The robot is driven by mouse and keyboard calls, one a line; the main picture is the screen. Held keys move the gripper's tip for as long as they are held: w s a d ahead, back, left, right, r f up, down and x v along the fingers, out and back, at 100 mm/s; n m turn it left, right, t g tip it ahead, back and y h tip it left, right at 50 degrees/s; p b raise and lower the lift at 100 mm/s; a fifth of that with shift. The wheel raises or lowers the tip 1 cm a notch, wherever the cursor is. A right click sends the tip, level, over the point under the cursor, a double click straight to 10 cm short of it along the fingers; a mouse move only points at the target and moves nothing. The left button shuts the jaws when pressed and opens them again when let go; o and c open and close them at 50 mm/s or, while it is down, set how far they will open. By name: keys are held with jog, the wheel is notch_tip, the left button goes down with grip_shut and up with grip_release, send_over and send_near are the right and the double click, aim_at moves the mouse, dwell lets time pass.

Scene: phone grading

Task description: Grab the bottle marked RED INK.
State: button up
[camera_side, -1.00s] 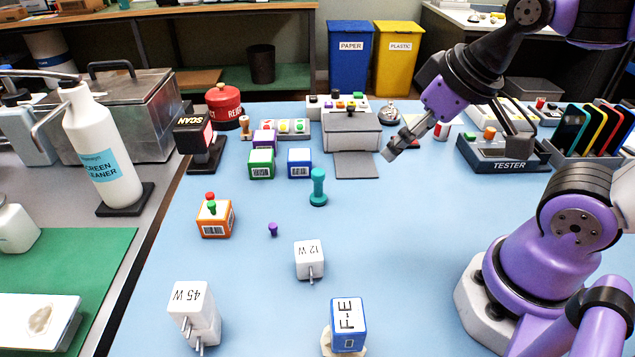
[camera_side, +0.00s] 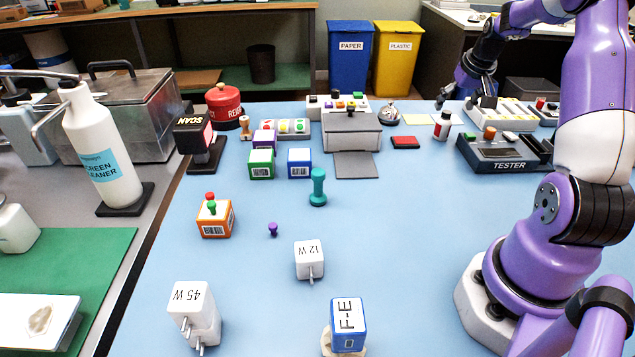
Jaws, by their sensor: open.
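A small white bottle (camera_side: 442,126) with a dark cap and a red band stands upright at the back right of the blue table. Its print is too small to read, so I cannot confirm the words RED INK. My gripper (camera_side: 464,98) is open and empty, behind and to the right of the bottle, with a gap between its fingers. It appears apart from the bottle. One finger shows just above and behind the bottle's cap; the other is partly lost against the tray behind.
A red pad (camera_side: 405,142) and a bell (camera_side: 389,114) lie left of the bottle. The tester (camera_side: 503,153) stands to the right, in front of a tray with small items. A grey printer-like box (camera_side: 351,131) stands further left. The table in front of the bottle is clear.

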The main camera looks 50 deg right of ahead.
aim_at(448, 117)
jog(key=x, duration=0.7)
jog(key=shift+f, duration=0.25)
jog(key=shift+a, duration=0.1)
jog(key=c, duration=1.2)
